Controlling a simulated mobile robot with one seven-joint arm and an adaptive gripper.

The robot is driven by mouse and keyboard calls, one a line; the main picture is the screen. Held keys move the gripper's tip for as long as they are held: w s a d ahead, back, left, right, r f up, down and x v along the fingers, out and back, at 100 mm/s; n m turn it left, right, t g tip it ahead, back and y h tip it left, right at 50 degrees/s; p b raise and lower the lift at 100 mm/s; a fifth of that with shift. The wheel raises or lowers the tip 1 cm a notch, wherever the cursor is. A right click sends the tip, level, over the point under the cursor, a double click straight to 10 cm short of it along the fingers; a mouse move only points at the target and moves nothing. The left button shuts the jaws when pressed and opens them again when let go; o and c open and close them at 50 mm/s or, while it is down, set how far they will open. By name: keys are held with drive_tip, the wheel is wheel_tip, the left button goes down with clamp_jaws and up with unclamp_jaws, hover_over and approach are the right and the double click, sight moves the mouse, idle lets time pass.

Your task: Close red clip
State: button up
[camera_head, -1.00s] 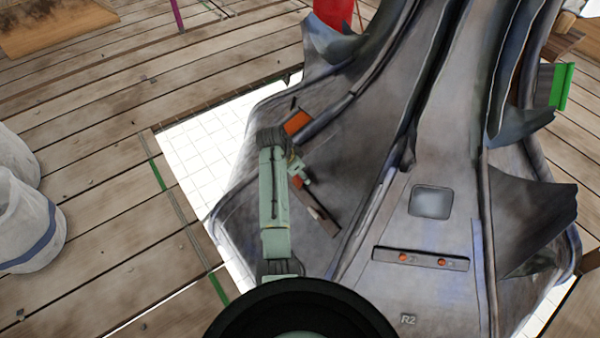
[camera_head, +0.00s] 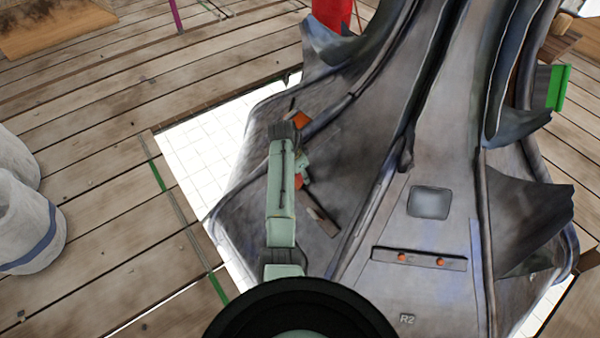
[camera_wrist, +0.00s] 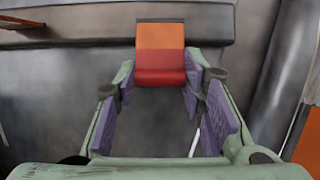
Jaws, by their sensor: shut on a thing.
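The clip (camera_wrist: 160,52) is a block with an orange upper part and a red lower part, against a dark metal strip in the wrist view. Its red lower end sits between the two purple-padded fingertips of my gripper (camera_wrist: 160,78), which are shut on it. In the head view a small red-orange part (camera_head: 299,182) shows beside my arm, close to the gripper (camera_head: 303,165). My arm hides much of the gripper there, and I cannot tell how far the clip is turned.
The large grey finial (camera_head: 340,195) fills the middle and right. An orange patch (camera_head: 302,119) lies above my gripper. A strip with two orange dots (camera_head: 420,259) is on the front panel. A white bag (camera_head: 35,225) stands on the planks at left.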

drive_tip(key=o, duration=1.2)
drive_tip(key=v, duration=1.2)
drive_tip(key=shift+c, duration=0.7)
